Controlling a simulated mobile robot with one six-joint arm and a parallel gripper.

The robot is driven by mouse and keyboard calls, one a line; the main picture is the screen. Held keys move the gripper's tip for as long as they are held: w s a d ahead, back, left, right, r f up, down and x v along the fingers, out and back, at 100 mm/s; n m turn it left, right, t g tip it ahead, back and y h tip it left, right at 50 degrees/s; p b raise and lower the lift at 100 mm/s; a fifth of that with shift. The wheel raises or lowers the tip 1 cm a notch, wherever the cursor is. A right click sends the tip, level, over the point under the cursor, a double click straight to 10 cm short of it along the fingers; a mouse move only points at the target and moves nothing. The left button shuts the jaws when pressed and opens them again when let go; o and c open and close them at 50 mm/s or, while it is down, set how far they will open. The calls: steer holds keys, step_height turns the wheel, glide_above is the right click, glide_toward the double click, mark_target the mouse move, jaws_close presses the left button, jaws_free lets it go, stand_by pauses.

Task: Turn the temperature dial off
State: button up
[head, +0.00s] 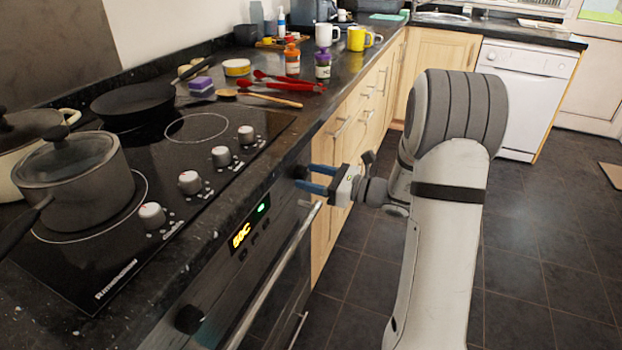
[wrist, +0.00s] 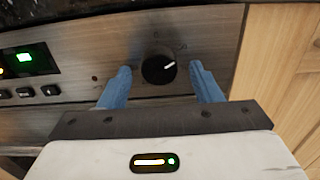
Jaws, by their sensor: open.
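The oven front panel carries a black dial (wrist: 159,68) with a white pointer line, seen in the wrist view between my fingers. The line points up and to the right. In the head view this dial (head: 300,172) is at the panel's far end, partly hidden by my gripper. My gripper (head: 304,178) is open, with its blue fingers on either side of the dial. In the wrist view my gripper (wrist: 162,80) shows a gap on both sides of the dial. A second black dial (head: 189,319) sits at the near end of the panel. Which one sets temperature is not readable.
A lit display (head: 240,235) sits between the dials, with small buttons below. The oven handle (head: 270,275) runs below the panel. A black hob (head: 150,190) with several knobs, a lidded pot (head: 75,185) and a frying pan (head: 135,100) lies above. Floor at right is clear.

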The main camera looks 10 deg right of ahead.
steer(key=shift+w+a, duration=0.2)
steer(key=shift+a, duration=0.05)
steer(key=c, duration=1)
steer(key=shift+b, duration=0.3)
